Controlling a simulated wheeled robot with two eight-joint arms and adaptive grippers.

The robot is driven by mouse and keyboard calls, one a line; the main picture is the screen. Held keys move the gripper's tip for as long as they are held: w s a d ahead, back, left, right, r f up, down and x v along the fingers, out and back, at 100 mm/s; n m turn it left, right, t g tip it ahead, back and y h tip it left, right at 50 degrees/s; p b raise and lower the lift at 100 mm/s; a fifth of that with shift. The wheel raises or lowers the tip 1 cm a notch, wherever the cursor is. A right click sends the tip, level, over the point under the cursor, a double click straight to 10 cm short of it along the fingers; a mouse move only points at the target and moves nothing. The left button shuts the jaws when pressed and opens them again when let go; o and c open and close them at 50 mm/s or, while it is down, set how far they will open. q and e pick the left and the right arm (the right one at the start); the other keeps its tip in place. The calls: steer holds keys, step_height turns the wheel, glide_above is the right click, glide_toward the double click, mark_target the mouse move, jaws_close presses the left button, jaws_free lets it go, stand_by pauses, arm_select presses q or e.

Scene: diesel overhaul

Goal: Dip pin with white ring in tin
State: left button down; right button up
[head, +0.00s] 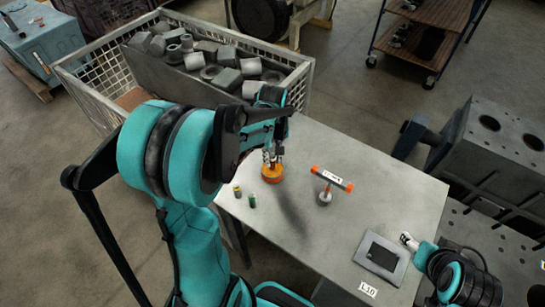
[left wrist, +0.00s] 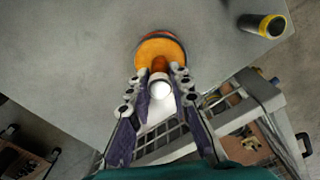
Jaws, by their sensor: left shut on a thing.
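My left gripper (left wrist: 161,82) is shut on the pin with the white ring (left wrist: 160,90). Its white end faces the wrist camera between the fingers. The orange tin (left wrist: 160,45) lies straight ahead of the fingertips in the left wrist view. In the head view the tin (head: 272,177) stands on the table directly below my left gripper (head: 271,156). The pin's far end overlaps the tin's orange inside, and I cannot tell whether it touches. My right gripper (head: 408,241) is at the table's right edge, too small to read.
A yellow-ringed pin (head: 237,191) and a green-ringed pin (head: 252,201) stand left of the tin. An orange-ended T-shaped tool (head: 332,178) stands right of it. A grey plate with a dark pad (head: 381,258) lies front right. A mesh crate of parts (head: 105,99) borders the table behind.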

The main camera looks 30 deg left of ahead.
mark_target(272, 155)
arm_select(q)
steer(key=shift+r+p, duration=2.15)
steer(key=shift+r, duration=1.1)
steer(key=shift+f, duration=0.1)
